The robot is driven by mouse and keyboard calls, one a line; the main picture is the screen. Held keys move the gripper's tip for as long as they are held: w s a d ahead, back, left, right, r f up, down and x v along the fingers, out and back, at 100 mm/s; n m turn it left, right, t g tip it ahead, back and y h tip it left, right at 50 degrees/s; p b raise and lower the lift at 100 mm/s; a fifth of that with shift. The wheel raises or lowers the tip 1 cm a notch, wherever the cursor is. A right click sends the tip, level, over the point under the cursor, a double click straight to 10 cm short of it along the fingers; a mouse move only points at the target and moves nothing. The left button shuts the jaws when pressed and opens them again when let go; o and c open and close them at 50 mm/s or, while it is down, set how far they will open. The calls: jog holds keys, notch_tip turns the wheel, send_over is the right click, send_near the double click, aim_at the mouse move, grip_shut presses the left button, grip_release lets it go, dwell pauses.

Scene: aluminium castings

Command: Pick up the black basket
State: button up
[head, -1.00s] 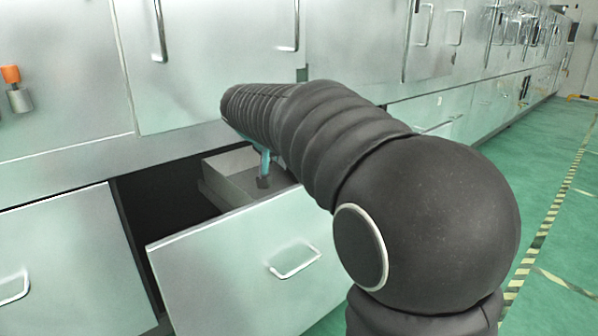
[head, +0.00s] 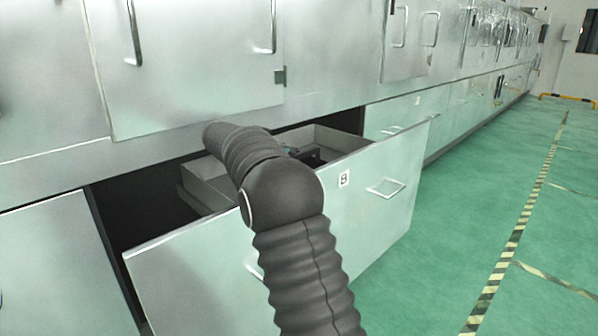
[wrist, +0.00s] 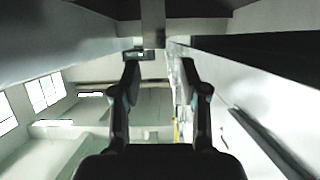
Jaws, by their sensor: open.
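No black basket can be made out for certain in either view. A small dark shape shows inside the open drawer (head: 385,215) in the head view, beside my arm, but I cannot tell whether it is the basket or part of my gripper. My arm reaches over the drawer front and hides part of the inside. In the wrist view my gripper (wrist: 160,72) is open, with its two fingers apart and nothing held between them. A dark band crosses the top of the wrist view, too unclear to name.
The drawer front has a "B" label (head: 344,179) and a handle (head: 386,188). Grey inner walls (head: 330,137) show behind it. A dark gap and another tilted panel (head: 50,275) lie at the left. Cabinet doors (head: 185,60) rise above. Green floor (head: 470,200) is clear at the right.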

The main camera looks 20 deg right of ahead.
jog(key=x, duration=0.8)
jog(key=shift+s+f+p, duration=0.15)
jog(key=shift+p, duration=0.25)
grip_shut()
